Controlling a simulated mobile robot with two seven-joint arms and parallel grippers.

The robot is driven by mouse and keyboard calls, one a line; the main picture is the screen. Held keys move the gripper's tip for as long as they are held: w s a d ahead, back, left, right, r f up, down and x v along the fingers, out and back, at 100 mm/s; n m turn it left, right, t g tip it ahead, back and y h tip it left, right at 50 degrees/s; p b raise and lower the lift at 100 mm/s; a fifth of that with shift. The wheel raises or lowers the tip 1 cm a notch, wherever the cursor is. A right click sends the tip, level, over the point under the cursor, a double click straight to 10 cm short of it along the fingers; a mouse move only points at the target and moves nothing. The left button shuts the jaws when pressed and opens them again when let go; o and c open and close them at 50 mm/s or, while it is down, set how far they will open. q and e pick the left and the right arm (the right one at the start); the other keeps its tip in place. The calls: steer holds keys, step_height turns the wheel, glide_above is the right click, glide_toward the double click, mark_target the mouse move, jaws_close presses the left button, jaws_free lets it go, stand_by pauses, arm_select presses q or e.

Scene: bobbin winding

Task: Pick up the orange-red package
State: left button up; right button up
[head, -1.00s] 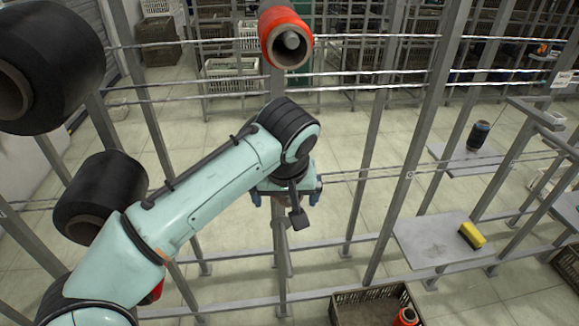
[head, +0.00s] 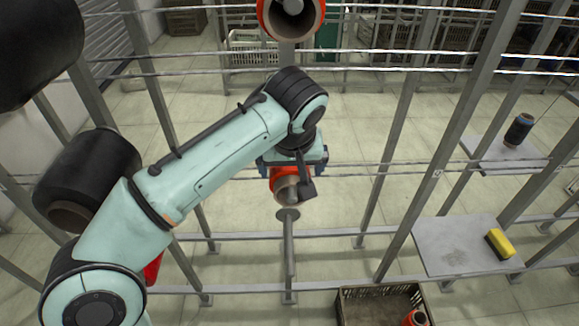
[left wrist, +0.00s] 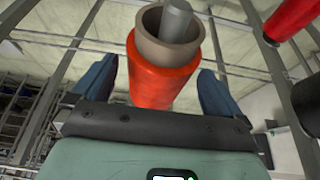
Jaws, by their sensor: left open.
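In the left wrist view the orange-red package (left wrist: 163,82) stands between the two blue fingers of my open left gripper (left wrist: 158,85). Gaps show on both sides of it, so it is not clasped. A grey peg end shows inside its tube. Another orange-red package (head: 268,14) hangs higher on the same post. My right gripper is not in view.
Large black packages (head: 95,175) hang on the rack at left. Metal posts and horizontal wires surround the arm. A brown crate (head: 380,292) with an orange-red package (head: 414,318) stands at bottom right. A grey shelf (head: 440,250) holds a yellow-and-black item (head: 500,243).

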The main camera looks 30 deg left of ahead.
arm_select(q)
steer(key=b+x, duration=0.1)
steer(key=x, duration=0.3)
steer(key=shift+a+f, duration=0.15)
steer(key=shift+f, duration=0.1)
steer(key=shift+c, duration=0.3)
steer(key=c, duration=0.7)
steer(key=shift+r, duration=0.1)
steer(key=shift+c, duration=0.2)
